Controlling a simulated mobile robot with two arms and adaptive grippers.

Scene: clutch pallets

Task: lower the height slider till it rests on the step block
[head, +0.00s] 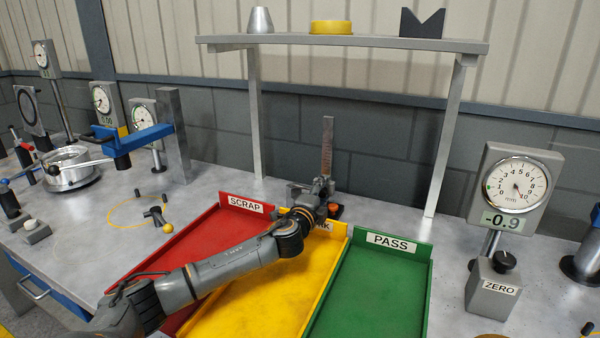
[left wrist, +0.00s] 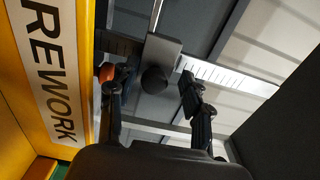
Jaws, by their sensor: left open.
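The height gauge's upright scale (head: 327,145) stands behind the trays in the head view. In the left wrist view the scale (left wrist: 225,78) runs across the picture, with the grey height slider (left wrist: 170,48) and its dark round knob (left wrist: 154,80) on it. My left gripper (head: 324,187) is at the gauge's lower part and hides much of the slider in the head view. In the left wrist view its open fingers (left wrist: 150,92) stand on either side of the knob, apart from it. An orange piece (head: 335,210) sits low beside the gauge; I cannot tell whether it is the step block.
A shelf (head: 340,42) stands over the gauge. A dial stand (head: 515,190) and ZERO block (head: 493,290) are at right.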

